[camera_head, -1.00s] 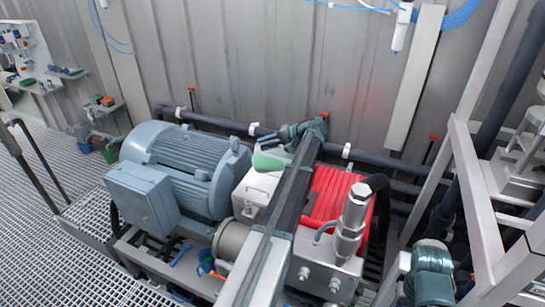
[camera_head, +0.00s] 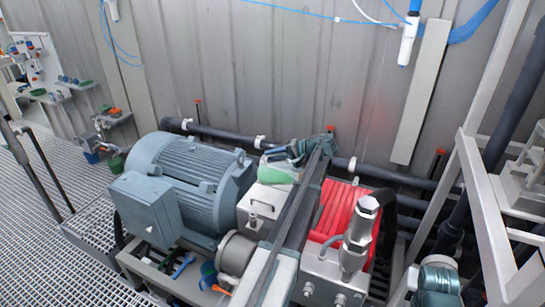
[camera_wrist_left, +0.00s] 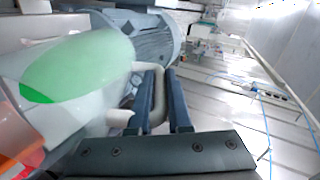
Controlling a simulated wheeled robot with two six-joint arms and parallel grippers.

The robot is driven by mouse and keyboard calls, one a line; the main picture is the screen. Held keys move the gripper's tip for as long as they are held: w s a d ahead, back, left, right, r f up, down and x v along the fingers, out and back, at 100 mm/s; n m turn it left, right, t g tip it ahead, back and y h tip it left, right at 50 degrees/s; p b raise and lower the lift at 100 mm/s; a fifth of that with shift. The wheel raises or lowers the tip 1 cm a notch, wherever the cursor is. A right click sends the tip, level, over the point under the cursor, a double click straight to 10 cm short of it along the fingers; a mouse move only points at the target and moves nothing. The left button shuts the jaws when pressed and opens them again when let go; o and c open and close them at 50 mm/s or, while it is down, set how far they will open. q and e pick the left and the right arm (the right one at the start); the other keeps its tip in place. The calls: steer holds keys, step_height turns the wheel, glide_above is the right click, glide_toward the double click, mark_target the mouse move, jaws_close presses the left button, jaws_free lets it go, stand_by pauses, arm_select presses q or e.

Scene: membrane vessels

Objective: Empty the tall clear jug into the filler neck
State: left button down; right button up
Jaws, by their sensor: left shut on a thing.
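The tall clear jug (camera_head: 279,173) shows small in the head view, with green liquid in it, above a pale box. In the left wrist view the jug (camera_wrist_left: 85,65) fills the upper left, blurred and close, and the green liquid shows through it. My left gripper (camera_head: 292,152) is shut on the jug's handle. In the wrist view the pale handle (camera_wrist_left: 157,95) passes between its dark fingers (camera_wrist_left: 163,75). I cannot make out the filler neck for certain; the jug may hide it. My right gripper is not in view.
A large blue-grey motor (camera_head: 185,178) stands left of the jug. The pale box (camera_head: 257,208) with a bar handle is below it. A red ribbed cover (camera_head: 338,213) and an upright metal cylinder (camera_head: 359,235) stand to the right. Dark pipes (camera_head: 400,177) run along the wall behind.

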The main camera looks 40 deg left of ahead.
mark_target(283, 162)
arm_select(q)
steer(key=shift+w+d+f+y+b, duration=0.1)
steer(key=shift+d+f+y+b, duration=0.35)
steer(key=shift+b, duration=0.5)
steer(key=shift+d+r+y+b, duration=0.1)
steer(key=shift+d+y+b, duration=0.1)
steer(key=shift+y+b, duration=0.25)
steer(key=shift+w+r, duration=0.1)
steer(key=shift+d+b, duration=0.1)
steer(key=shift+b, duration=0.2)
steer(key=shift+w+d+f+y+b, duration=0.15)
steer(key=shift+d+f+y+b, duration=0.3)
steer(key=shift+b, duration=0.45)
steer(key=shift+w+d+f+g+y+b, duration=0.15)
steer(key=shift+d+g+y+b, duration=0.2)
steer(key=shift+d+b, duration=0.7)
steer(key=shift+b, duration=0.35)
